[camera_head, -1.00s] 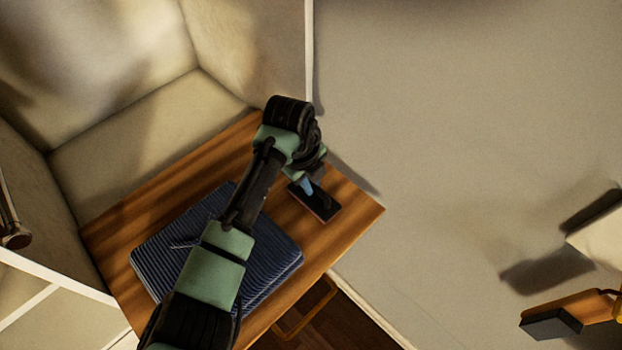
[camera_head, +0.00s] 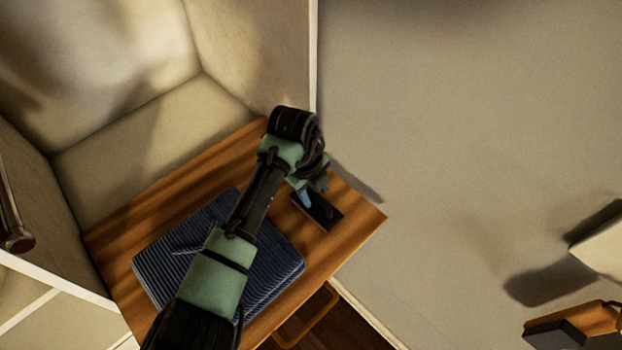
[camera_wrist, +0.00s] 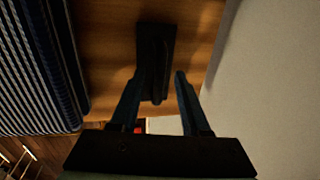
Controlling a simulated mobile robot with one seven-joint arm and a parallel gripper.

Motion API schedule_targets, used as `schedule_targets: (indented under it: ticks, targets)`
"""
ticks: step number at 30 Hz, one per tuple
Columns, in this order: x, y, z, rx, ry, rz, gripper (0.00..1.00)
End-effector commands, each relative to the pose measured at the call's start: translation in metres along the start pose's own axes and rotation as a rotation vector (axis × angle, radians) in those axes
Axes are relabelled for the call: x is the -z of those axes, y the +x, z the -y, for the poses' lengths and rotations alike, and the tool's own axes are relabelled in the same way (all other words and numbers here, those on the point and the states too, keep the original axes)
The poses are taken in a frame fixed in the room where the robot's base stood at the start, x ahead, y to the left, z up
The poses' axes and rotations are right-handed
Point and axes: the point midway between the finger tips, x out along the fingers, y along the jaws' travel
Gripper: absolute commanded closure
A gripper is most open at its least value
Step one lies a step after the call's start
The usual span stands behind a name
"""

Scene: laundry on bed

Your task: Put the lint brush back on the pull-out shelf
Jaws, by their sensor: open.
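The dark lint brush (camera_head: 322,213) lies flat on the wooden pull-out shelf (camera_head: 350,213), near its right end. My gripper (camera_head: 307,198) is just above the brush, pointing down, with its blue fingers partly hidden by my arm. In the wrist view the black brush (camera_wrist: 155,45) has its wide head at the top and its handle pointing toward me. My gripper (camera_wrist: 158,82) is open there, with one finger on each side of the handle. I cannot tell whether a finger touches it.
A folded blue striped cloth (camera_head: 160,270) lies on the shelf, left of the brush and partly under my arm in the picture. A pale wall (camera_head: 450,130) is to the right. A handle loop (camera_head: 310,318) sticks out at the shelf's front. Bare wood surrounds the brush.

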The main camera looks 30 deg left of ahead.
Motion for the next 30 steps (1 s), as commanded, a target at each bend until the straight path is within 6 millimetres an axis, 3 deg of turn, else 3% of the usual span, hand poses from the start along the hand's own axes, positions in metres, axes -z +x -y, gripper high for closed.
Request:
schedule_targets:
  ticks: [5, 12, 18, 30]
  targets:
    - [-0.002, -0.027, 0.001, 0.006, 0.001, 0.005, 0.54]
    - [-0.001, -0.079, 0.0, 0.005, 0.001, 0.004, 0.54]
    - [-0.001, -0.108, 0.001, 0.004, 0.001, 0.002, 0.54]
    - [0.0, -0.118, 0.0, 0.002, -0.001, 0.0, 0.54]
